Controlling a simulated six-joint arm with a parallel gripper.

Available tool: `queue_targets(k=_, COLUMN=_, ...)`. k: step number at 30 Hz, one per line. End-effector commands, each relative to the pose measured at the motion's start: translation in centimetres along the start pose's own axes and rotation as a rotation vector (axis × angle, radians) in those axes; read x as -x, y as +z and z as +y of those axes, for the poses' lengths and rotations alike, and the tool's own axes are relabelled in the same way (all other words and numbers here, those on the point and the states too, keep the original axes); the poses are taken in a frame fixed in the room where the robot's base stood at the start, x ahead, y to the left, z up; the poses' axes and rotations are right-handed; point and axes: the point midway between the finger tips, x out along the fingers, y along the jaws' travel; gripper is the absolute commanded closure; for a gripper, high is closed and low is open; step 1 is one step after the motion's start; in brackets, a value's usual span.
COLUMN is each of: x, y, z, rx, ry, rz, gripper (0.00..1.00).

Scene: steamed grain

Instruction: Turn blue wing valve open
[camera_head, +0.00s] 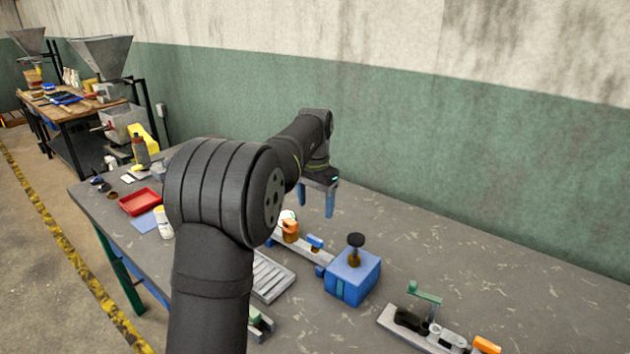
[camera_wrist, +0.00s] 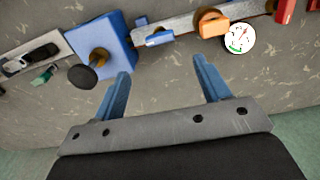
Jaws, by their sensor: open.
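The blue wing valve (camera_head: 315,241) sits on a pale mounting bar on the table, between a blue box and an orange-brown fitting. In the wrist view its small blue handle (camera_wrist: 158,38) lies ahead of the gap between my fingers. My gripper (camera_head: 317,202) points down above and behind the bar, with its two blue fingers spread. In the wrist view my gripper (camera_wrist: 162,68) is open, with nothing between the fingers and apart from the handle. The handle's exact angle to the bar is hard to tell.
The blue box (camera_head: 352,280) with a black knob (camera_head: 356,240) stands right of the valve. An orange fitting (camera_head: 291,232) with a round gauge (camera_wrist: 240,38) is on its other side. A green-lever valve plate (camera_head: 425,298) lies further right. A red tray (camera_head: 140,202) is at left.

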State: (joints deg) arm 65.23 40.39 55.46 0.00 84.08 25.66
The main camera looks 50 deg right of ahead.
Motion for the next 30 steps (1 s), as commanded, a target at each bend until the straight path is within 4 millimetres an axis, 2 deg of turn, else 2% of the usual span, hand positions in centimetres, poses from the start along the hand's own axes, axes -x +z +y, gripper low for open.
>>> queue_targets(k=1, x=1.3, y=-0.1, z=0.0, rx=0.000, ry=-0.002, rz=0.004, gripper=0.31)
queue_targets(k=6, x=4.5, y=-0.1, z=0.0, rx=0.000, ry=-0.001, rz=0.003, gripper=0.31)
queue_targets(k=12, x=6.5, y=0.0, z=0.0, rx=0.000, ry=0.000, rz=0.000, gripper=0.31)
queue_targets(k=30, x=6.9, y=0.0, z=0.0, rx=0.000, ry=0.000, rz=0.000, gripper=0.31)
